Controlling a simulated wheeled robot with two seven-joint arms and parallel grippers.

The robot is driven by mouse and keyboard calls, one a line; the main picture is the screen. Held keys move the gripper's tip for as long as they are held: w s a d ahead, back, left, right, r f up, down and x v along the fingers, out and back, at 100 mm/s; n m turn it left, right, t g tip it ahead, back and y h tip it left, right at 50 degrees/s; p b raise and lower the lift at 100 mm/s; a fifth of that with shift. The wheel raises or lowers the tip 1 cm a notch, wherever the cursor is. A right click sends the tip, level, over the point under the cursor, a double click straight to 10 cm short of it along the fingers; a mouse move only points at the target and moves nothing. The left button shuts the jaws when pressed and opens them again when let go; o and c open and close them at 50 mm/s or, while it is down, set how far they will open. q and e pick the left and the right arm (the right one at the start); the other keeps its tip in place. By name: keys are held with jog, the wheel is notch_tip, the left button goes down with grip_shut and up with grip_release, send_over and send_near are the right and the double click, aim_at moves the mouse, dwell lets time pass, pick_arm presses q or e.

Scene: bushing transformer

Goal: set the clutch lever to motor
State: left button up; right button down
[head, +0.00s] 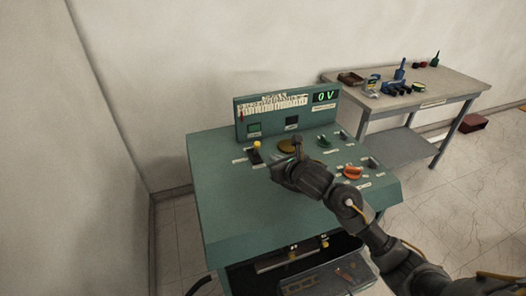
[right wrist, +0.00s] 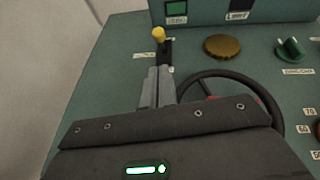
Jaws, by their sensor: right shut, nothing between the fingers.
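The lever with a yellow knob and dark stem (head: 257,146) stands at the left of the green console's (head: 225,200) sloping top. It also shows in the right wrist view (right wrist: 159,35), rising from a dark base beside a small white label I cannot read. My right gripper (head: 276,167) is over the console, just right of and nearer than the lever. In the right wrist view its grey fingers (right wrist: 157,84) are together and empty, pointing at the lever's base; I cannot tell whether they touch it. My left gripper is not in view.
A brass knob (right wrist: 222,47), a black handwheel (right wrist: 236,77) and a green knob (right wrist: 290,50) are right of the lever. An orange knob (head: 352,172) is farther right. A side table (head: 445,87) holds tools.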

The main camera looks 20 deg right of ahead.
jog(key=p, duration=0.1)
send_near(257, 149)
jog(key=w, duration=0.1)
jog(key=x, duration=0.2)
jog(key=p+x, duration=0.1)
jog(key=x, duration=0.1)
jog(key=shift+s+f, duration=0.15)
jog(key=shift+f, duration=0.1)
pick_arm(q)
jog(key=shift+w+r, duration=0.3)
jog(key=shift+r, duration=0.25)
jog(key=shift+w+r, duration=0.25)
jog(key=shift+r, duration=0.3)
pick_arm(e)
jog(key=shift+w+f, duration=0.25)
jog(key=shift+w, duration=0.3)
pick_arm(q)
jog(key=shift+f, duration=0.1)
